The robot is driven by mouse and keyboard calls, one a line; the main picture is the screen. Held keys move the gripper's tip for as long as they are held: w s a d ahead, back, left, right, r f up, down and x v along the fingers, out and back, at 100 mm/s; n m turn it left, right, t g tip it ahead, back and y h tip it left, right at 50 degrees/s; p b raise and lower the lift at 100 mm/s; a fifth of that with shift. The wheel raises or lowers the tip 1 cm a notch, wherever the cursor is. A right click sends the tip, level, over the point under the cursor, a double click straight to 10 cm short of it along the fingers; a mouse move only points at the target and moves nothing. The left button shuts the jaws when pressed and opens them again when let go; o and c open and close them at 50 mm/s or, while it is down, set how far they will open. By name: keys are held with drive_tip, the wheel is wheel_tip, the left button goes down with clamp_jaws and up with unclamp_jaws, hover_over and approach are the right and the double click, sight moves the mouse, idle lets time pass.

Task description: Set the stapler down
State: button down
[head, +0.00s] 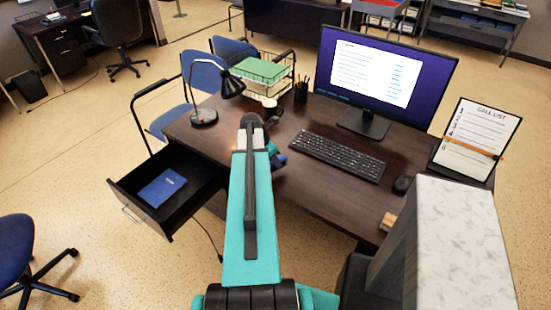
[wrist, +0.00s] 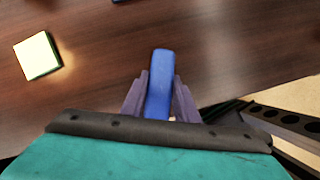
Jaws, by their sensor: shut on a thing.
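The blue stapler (wrist: 161,75) is held between the two fingers of my gripper (wrist: 160,98) in the wrist view, its far end sticking out past the fingertips. In the head view my arm hides most of the gripper; a small blue part, likely the stapler (head: 279,160), shows beside it. The gripper is over the dark wooden desk (head: 310,184), near its left side. I cannot tell whether the stapler touches the desktop.
A pale yellow note pad (wrist: 37,55) lies left of the stapler. An open drawer (head: 150,213) holding a blue book (head: 162,188) juts out at left.

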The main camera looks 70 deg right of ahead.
drive_tip(key=shift+w+d+f+p, duration=0.1)
drive_tip(key=shift+w+d+p, duration=0.15)
drive_tip(key=shift+d, duration=0.65)
drive_tip(key=shift+w+d+f+p, duration=0.15)
drive_tip(key=shift+d+p, duration=0.1)
drive_tip(key=shift+d, duration=0.6)
drive_tip(key=shift+r, duration=0.1)
drive_tip(key=shift+w+d, duration=0.15)
drive_tip(key=shift+d, duration=0.3)
drive_tip(key=shift+f+p, duration=1.1)
drive_tip(key=shift+f, duration=0.7)
drive_tip(key=shift+f, duration=0.15)
drive_tip(key=c, duration=1.4)
unclamp_jaws()
drive_tip(key=shift+a, duration=0.1)
drive_tip(key=shift+r, duration=0.2)
drive_tip(key=shift+b+v, duration=2.15)
drive_tip(key=shift+v, duration=3.85)
